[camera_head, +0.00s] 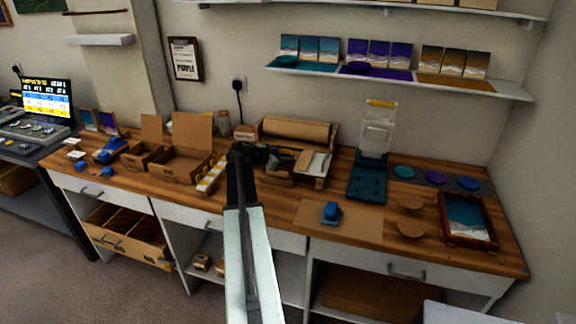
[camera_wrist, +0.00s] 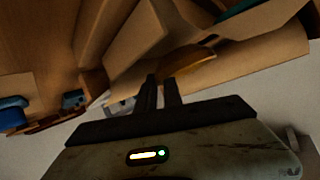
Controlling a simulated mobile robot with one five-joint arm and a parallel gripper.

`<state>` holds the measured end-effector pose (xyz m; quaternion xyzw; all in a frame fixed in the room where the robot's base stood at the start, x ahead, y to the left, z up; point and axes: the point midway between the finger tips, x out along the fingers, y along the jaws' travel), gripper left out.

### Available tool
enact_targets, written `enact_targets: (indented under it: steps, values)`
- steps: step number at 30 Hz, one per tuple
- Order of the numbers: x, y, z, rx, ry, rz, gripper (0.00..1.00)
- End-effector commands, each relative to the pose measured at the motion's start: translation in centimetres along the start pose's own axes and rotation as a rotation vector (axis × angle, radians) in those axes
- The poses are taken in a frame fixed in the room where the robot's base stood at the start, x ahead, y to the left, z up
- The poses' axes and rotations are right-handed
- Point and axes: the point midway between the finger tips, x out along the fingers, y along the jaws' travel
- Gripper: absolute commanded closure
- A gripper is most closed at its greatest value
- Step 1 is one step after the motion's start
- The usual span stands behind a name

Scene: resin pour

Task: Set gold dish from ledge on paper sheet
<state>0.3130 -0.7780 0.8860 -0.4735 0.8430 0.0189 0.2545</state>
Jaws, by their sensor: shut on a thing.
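The gold dish (camera_wrist: 188,66) shows as a curved golden-brown shape at the fingertips in the wrist view. My gripper (camera_wrist: 161,84) is shut on its edge. In the head view my gripper (camera_head: 258,154) is above the back middle of the worktop, in front of the paper roll; the dish cannot be made out there. The ledge (camera_head: 400,85) on the wall holds a teal dish and a purple dish; its gold mat (camera_head: 455,83) at the right has no dish on it. The brown paper sheet (camera_head: 300,217) lies flat on the worktop, right of my arm.
A blue tape dispenser (camera_head: 331,212) stands on the sheet. Two round brown discs (camera_head: 411,229) and a framed tray (camera_head: 468,220) lie to its right. A teal scale-like stand (camera_head: 368,182) is behind it. The paper roll (camera_head: 297,130) and cardboard boxes (camera_head: 185,160) are close to my gripper.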

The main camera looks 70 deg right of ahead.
Motion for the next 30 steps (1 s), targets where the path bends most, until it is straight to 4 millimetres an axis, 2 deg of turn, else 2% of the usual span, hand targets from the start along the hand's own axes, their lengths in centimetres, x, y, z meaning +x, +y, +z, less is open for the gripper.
enact_targets:
  steps: [1, 3, 9, 10, 11, 20, 23, 30]
  values:
    - [0.9, 0.5, 1.8, 0.0, 0.0, 0.0, 1.0]
    - [1.2, 0.6, 2.5, 0.0, 0.0, 0.0, 1.0]
    - [1.0, 0.5, 2.1, 0.0, 0.0, 0.0, 1.0]
    - [1.0, 0.5, 2.1, 0.0, -0.001, 0.0, 0.84]
    - [1.0, 0.5, 2.1, 0.0, -0.001, 0.0, 0.79]
    - [0.8, 0.5, 2.1, -0.001, 0.0, -0.001, 0.79]
    - [-0.2, 0.5, 1.9, -0.001, -0.001, -0.002, 0.79]
    - [-6.0, 0.5, 1.6, -0.003, 0.0, -0.004, 0.79]
